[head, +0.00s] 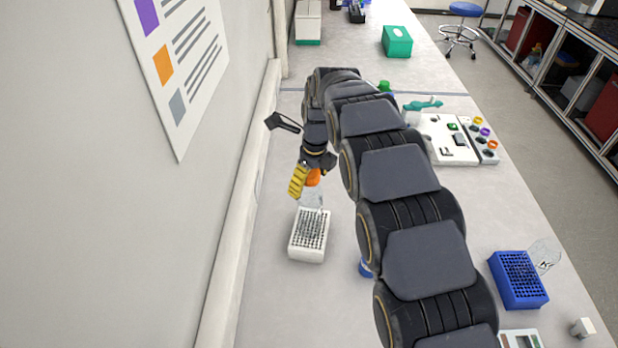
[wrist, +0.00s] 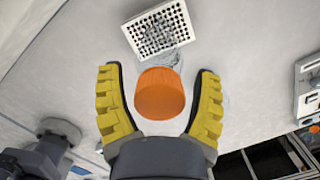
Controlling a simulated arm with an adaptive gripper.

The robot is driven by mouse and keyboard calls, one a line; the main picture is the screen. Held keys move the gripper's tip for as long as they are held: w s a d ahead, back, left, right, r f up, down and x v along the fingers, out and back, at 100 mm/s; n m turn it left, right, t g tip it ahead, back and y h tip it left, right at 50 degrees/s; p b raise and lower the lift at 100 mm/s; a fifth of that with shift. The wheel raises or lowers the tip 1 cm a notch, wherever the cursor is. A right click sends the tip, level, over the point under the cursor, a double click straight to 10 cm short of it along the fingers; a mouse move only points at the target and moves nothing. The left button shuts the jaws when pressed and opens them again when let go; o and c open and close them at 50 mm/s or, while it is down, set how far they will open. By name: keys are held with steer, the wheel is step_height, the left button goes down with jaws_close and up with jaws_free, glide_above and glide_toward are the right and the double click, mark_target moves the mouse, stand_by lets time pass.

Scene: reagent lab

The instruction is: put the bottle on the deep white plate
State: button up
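The bottle has an orange cap (head: 313,178) and a clear body (head: 312,199), seen low in front of my gripper in the head view. In the wrist view its orange cap (wrist: 160,95) lies between the two yellow fingers of my gripper (wrist: 160,80), with a gap on each side. My gripper (head: 304,180) is open and points down over the bottle. The deep white plate (head: 306,254) stands just nearer than the bottle, and it also shows at the top of the wrist view (wrist: 159,34). The bottle's base overlaps the plate's edge in view; I cannot tell whether they touch.
A wall (head: 190,230) runs along the left of the bench. A blue rack (head: 518,281) and a clear vessel (head: 546,254) stand at right. A white device (head: 440,140) and a teal box (head: 397,42) are farther back. Bench in front of the plate is clear.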

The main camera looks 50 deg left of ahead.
steer(key=r, duration=0.4)
steer(key=d+r, duration=0.1)
steer(key=r, duration=0.7)
steer(key=shift+w+d+r, duration=0.1)
steer(key=shift+d+r, duration=0.05)
steer(key=shift+d, duration=0.05)
steer(key=w+d+r+n+h, duration=0.1)
steer(key=d+r+n, duration=0.15)
steer(key=d, duration=1.15)
steer(key=d+r+n, duration=0.2)
steer(key=d+n, duration=0.2)
steer(key=d, duration=1)
steer(key=s+d+f+n, duration=0.2)
steer(key=s+d+n, duration=0.3)
steer(key=s+d, duration=0.3)
steer(key=s+d+f+n+g, duration=0.1)
steer(key=s+d+f+n, duration=0.2)
steer(key=s+d, duration=0.6)
steer(key=s+n, duration=0.2)
steer(key=s, duration=0.1)
steer(key=shift+f, duration=0.3)
